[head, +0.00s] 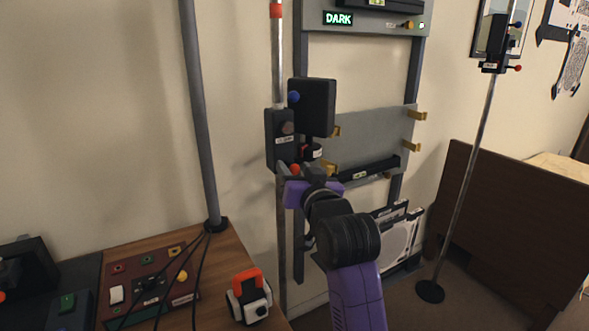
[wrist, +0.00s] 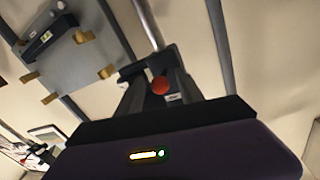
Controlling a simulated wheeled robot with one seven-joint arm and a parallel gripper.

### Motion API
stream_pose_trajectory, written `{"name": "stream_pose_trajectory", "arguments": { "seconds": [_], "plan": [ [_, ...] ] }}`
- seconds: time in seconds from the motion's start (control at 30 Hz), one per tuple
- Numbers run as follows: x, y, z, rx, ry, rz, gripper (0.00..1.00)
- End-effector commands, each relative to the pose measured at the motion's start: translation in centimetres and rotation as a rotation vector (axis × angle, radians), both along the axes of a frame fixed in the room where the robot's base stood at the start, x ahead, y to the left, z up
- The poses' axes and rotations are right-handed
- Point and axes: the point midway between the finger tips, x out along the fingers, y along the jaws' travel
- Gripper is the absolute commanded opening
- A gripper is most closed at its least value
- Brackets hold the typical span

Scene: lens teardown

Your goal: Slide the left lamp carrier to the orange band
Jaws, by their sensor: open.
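The left lamp carrier (head: 278,150) is a black block on a slim metal pole. A black box-shaped lamp head (head: 318,108) sits at its right, with a blue knob (head: 293,97) beside it. A red knob (head: 295,168) is low on the carrier. In the wrist view, the open fingers (wrist: 160,82) stand on either side of the red knob (wrist: 160,86); contact cannot be told.
A grey panel (head: 375,132) with yellow hooks stands just right of the carrier, under a green DARK display (head: 338,18). A second lamp carrier (head: 494,57) is on the right pole. A wooden table (head: 222,265) and thick grey post (head: 197,110) are at left.

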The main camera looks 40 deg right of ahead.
Motion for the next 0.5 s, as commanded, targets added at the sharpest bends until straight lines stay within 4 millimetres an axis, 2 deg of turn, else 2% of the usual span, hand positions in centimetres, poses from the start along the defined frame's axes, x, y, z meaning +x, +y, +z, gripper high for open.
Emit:
{"name": "stream_pose_trajectory", "arguments": {
  "seconds": [0.33, 0.5],
  "plan": [
    [0.43, -0.21, 0.02, -0.001, -0.001, 0.001, 0.44],
    [0.42, -0.21, 0.01, -0.001, -0.001, 0.001, 0.11]
  ]
}}
